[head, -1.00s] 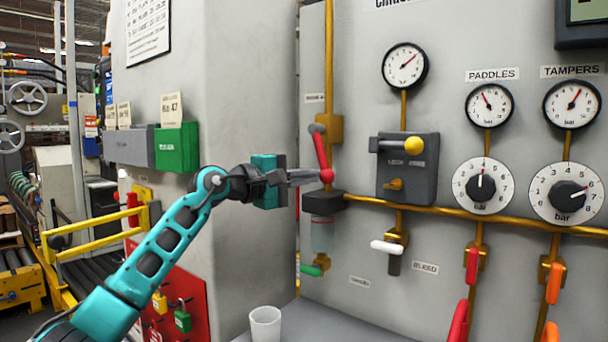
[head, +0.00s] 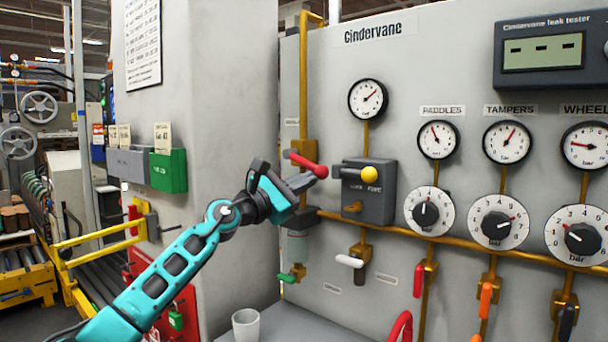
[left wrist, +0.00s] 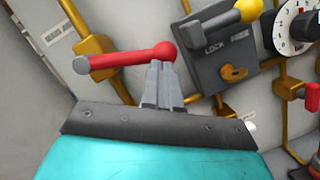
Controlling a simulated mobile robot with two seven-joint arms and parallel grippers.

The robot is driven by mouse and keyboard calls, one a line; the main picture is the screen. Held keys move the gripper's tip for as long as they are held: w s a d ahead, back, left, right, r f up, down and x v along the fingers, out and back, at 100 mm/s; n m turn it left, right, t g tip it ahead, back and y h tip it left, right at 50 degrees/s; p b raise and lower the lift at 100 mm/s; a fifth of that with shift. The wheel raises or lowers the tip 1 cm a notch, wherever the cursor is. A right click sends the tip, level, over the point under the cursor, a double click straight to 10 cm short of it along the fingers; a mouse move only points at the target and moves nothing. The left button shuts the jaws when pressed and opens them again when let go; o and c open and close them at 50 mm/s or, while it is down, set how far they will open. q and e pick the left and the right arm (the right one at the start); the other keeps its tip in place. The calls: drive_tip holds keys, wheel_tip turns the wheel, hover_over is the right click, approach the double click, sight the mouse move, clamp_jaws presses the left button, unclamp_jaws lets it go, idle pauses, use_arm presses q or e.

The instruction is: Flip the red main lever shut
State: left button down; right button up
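The red main lever (head: 304,162) is on the brass pipe valve at the left of the grey panel. It lies nearly level, with its ball end to the right and tilted slightly down; it also shows in the left wrist view (left wrist: 128,58). My left gripper (head: 303,183) is just below the lever near its ball. In the left wrist view the fingers (left wrist: 159,84) are together with nothing seen between them, tips just under the ball; I cannot tell whether they touch. My right gripper is not in view.
A dark lock box (head: 369,196) with a yellow-ball handle (head: 370,174) sits right beside the lever. A brass pipe (head: 400,231) runs below, with a white-handled valve (head: 349,261). A white cup (head: 246,325) stands on the ledge. A grey pillar (head: 228,130) is at left.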

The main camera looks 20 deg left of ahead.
use_arm(q)
drive_tip(key=shift+s+d+r+n+t+p, duration=0.1)
drive_tip(key=shift+d+r+n+t+p, duration=0.15)
drive_tip(key=shift+r+n+p, duration=0.75)
drive_tip(key=shift+s+d+r+n+t+p, duration=0.15)
drive_tip(key=shift+d+r+n+p, duration=0.25)
drive_tip(key=shift+p, duration=1.05)
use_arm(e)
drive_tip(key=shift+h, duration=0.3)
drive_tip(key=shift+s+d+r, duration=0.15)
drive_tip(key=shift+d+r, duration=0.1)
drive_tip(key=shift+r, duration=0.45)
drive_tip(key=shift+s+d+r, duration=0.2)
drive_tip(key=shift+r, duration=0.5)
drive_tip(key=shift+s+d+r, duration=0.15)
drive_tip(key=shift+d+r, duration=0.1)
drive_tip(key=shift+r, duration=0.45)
